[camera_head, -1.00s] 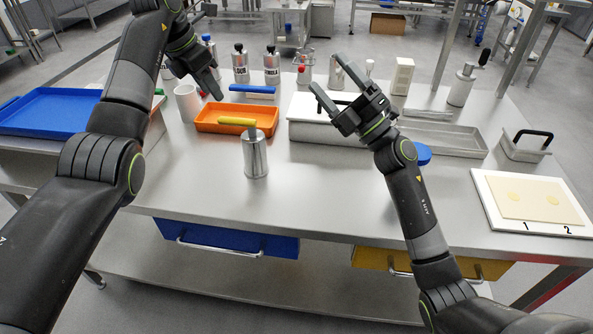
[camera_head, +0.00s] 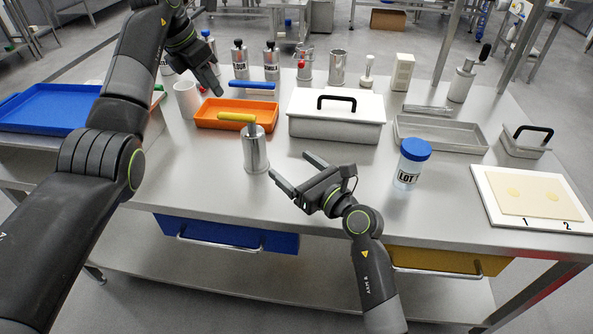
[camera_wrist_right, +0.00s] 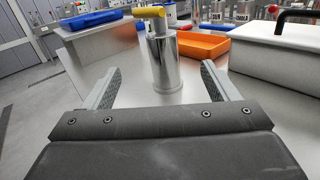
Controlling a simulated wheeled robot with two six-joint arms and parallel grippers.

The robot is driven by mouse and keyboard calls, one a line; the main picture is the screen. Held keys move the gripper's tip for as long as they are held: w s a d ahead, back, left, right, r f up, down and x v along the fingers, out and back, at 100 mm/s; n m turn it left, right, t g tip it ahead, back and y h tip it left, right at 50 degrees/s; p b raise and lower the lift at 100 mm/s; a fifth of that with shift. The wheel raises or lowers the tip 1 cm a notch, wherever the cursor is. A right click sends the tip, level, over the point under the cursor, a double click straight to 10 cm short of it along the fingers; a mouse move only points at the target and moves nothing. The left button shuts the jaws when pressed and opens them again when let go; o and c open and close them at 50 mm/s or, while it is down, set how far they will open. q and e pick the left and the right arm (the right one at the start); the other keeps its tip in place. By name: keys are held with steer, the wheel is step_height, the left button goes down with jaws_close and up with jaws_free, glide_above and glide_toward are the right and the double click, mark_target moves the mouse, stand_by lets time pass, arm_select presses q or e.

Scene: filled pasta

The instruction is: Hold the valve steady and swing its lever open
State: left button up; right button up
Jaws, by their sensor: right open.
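The valve (camera_head: 256,157) is an upright shiny metal cylinder on the table, left of centre. Its yellow lever (camera_head: 237,118) sticks out from the top toward the left. In the right wrist view the valve (camera_wrist_right: 163,66) stands ahead, lined up between the fingers, with the yellow lever (camera_wrist_right: 149,12) on top. My right gripper (camera_head: 291,168) is open and empty, just right of and nearer than the valve, not touching it. My left gripper (camera_head: 216,90) hangs above the table beyond the valve, by the orange tray; its finger gap is not clear.
A white lidded box (camera_head: 330,128) stands to the right. A blue-capped jar (camera_head: 411,166) stands right of my right gripper. The front table strip is clear.

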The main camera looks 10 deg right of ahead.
mark_target(252, 135)
steer(key=shift+h, duration=0.3)
steer(key=x, duration=1.1)
steer(key=f+x, duration=0.1)
steer(key=x, duration=0.5)
steer(key=shift+a, duration=0.15)
steer(key=c, duration=1.4)
